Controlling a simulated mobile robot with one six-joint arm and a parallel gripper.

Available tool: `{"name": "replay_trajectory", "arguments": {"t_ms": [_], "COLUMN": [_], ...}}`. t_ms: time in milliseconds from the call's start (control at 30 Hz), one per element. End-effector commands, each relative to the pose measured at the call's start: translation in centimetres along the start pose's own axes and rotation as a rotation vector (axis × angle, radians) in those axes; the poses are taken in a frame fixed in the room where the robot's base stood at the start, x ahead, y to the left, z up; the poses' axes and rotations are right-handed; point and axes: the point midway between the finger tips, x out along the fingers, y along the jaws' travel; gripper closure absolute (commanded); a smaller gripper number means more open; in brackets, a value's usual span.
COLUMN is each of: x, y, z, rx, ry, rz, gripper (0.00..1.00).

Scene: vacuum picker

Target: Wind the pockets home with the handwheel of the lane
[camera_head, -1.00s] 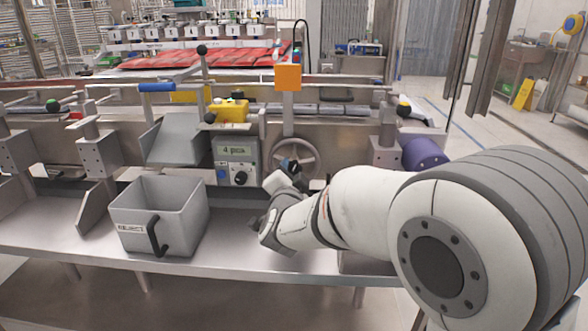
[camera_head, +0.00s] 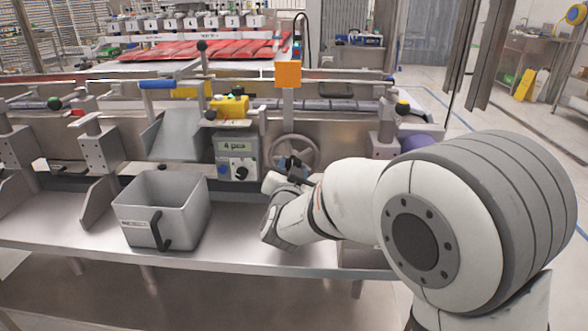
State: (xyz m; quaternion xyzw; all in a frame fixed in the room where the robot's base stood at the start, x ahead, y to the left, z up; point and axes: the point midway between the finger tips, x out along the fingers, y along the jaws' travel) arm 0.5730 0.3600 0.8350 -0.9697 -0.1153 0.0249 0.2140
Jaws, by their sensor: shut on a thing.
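The handwheel (camera_head: 311,142) is a grey spoked wheel on the front of the lane, right of the display box (camera_head: 236,155) that reads "4 pcs". My gripper (camera_head: 291,168) is at the lower part of the wheel, shut on what looks like the wheel's handle. The exact grip is small and partly hidden by my wrist. Behind the wheel, the lane (camera_head: 340,104) runs across the picture with several dark purple-grey pieces in it. I cannot make out the individual pockets.
A grey reject bin (camera_head: 165,207) with a black handle stands on the steel shelf (camera_head: 225,240), left of my wrist. A grey chute (camera_head: 176,136) is above it. An orange box (camera_head: 288,74) stands on a post behind the wheel. A purple cylinder (camera_head: 416,142) is partly behind my arm.

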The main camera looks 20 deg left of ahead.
Motion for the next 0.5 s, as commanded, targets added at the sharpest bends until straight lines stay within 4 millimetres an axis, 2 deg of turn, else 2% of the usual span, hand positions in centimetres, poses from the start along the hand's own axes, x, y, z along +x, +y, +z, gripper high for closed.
{"name": "replay_trajectory", "arguments": {"t_ms": [167,200,433,500], "x": [-0.02,-0.02,0.0,0.0], "y": [0.13,0.13,0.09,0.08], "z": [0.18,0.18,0.09,0.07], "rx": [-0.004,-0.004,-0.002,-0.002], "ry": [-0.004,-0.004,-0.002,-0.002], "rz": [0.002,0.002,0.001,0.001], "gripper": [0.83,0.58,0.39,0.39]}}
